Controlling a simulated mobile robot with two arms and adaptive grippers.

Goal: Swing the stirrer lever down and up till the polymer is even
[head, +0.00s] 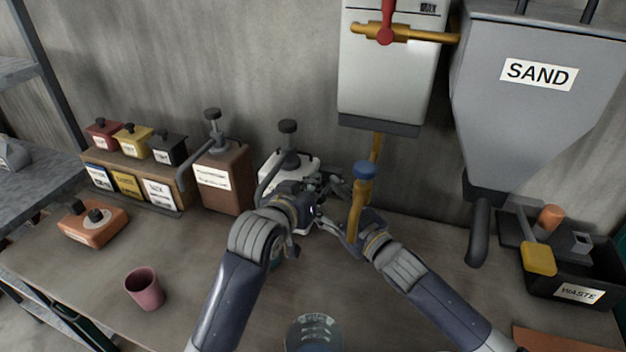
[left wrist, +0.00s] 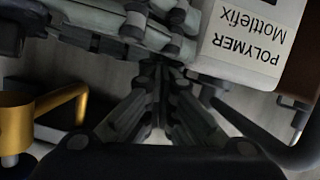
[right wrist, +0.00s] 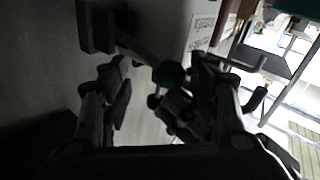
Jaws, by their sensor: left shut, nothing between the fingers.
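The white polymer container (head: 301,163), with a dark pump on top, stands against the back wall. Its label, POLYMER Mottlefix, shows upside down in the left wrist view (left wrist: 252,42). In the right wrist view the stirrer lever (right wrist: 139,46) appears as a rod with a dark ball knob beside the container. My right gripper (right wrist: 162,78) is open, with its fingers on either side of the knob and no visible grip on it. My left gripper (left wrist: 160,75) is shut and empty just in front of the container. The arms hide much of the container's lower part in the head view.
A brown container (head: 224,183) stands left of the polymer. A pink cup (head: 145,289) and a clear vessel (head: 313,335) are nearer. The SAND hopper (head: 538,75) and WASTE bin (head: 580,293) are right.

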